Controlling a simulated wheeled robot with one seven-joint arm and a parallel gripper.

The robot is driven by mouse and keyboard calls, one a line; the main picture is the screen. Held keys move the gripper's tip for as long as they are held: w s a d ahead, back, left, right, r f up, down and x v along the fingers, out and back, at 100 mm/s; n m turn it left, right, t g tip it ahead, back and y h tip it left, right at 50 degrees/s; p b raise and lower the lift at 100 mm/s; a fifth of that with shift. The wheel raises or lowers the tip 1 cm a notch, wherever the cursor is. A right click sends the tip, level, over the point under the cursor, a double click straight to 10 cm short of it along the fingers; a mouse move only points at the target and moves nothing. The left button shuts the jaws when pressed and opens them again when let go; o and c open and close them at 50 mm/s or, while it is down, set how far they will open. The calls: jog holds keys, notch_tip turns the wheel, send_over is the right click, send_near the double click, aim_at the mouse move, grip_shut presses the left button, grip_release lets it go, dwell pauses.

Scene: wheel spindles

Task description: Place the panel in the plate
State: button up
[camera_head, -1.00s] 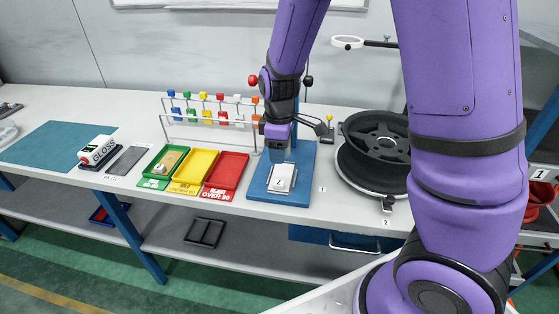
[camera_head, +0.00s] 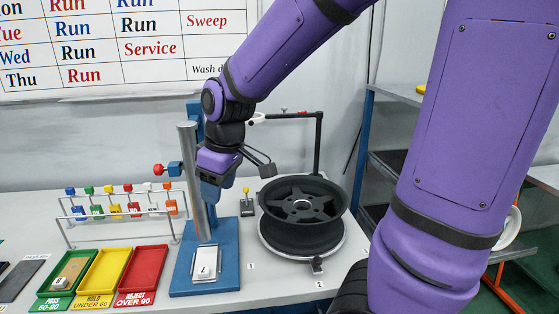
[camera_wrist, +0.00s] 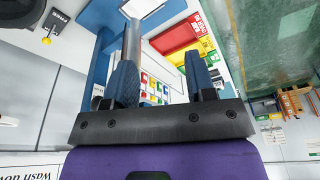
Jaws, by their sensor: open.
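I cannot tell which piece is the task's panel. My gripper (camera_head: 211,196) is open and empty, pointing down above the stand, clear of the block and in front of or beside the grey post. The wrist view shows its two fingers (camera_wrist: 161,80) spread apart.
Yellow (camera_head: 102,280) and red (camera_head: 142,275) trays are left of the stand. A rack of coloured tags (camera_head: 120,210) stands behind them. A black wheel (camera_head: 303,212) sits on a round support at right. A grey post (camera_head: 194,180) rises close to my gripper.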

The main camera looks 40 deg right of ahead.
jog(key=s+d+r+m+t, duration=0.1)
jog(key=s+r+m, duration=0.2)
jog(key=s, duration=0.4)
jog(key=s+d+r+m+t+h, duration=0.1)
jog(key=s+d+r+m+t, duration=0.1)
jog(key=s+r, duration=0.4)
jog(key=shift+s+d+r+m, duration=0.2)
jog(key=shift+s+m, duration=0.4)
jog(key=shift+s, duration=0.2)
jog(key=shift+w, duration=0.1)
